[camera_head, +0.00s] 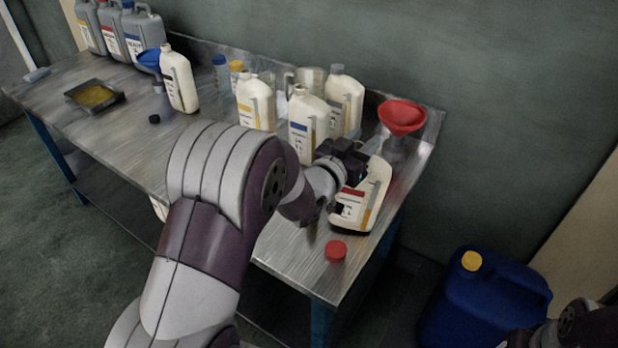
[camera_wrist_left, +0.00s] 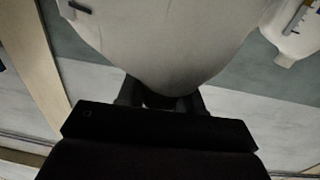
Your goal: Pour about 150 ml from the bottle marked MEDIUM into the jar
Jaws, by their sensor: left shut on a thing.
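My left gripper (camera_head: 350,163) is shut on an off-white bottle with a red-banded label (camera_head: 372,203) near the table's right end. The bottle leans, and its mouth is hard to make out behind my gripper. Its label text is too small to read. In the left wrist view the pale body of this bottle (camera_wrist_left: 165,40) fills the top middle. A red funnel (camera_head: 403,115) sits at the back right corner, over what looks like a clear jar (camera_head: 397,148), partly hidden. A dark part of my right arm shows at the lower right edge; its jaws are not clear.
A red cap (camera_head: 335,250) lies near the front right edge. Off-white bottles with blue (camera_head: 307,125) and yellow (camera_head: 255,103) labels stand left of my gripper. A dark tray (camera_head: 118,97) and grey canisters (camera_head: 143,30) are farther left. A blue canister (camera_head: 485,305) is on the floor.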

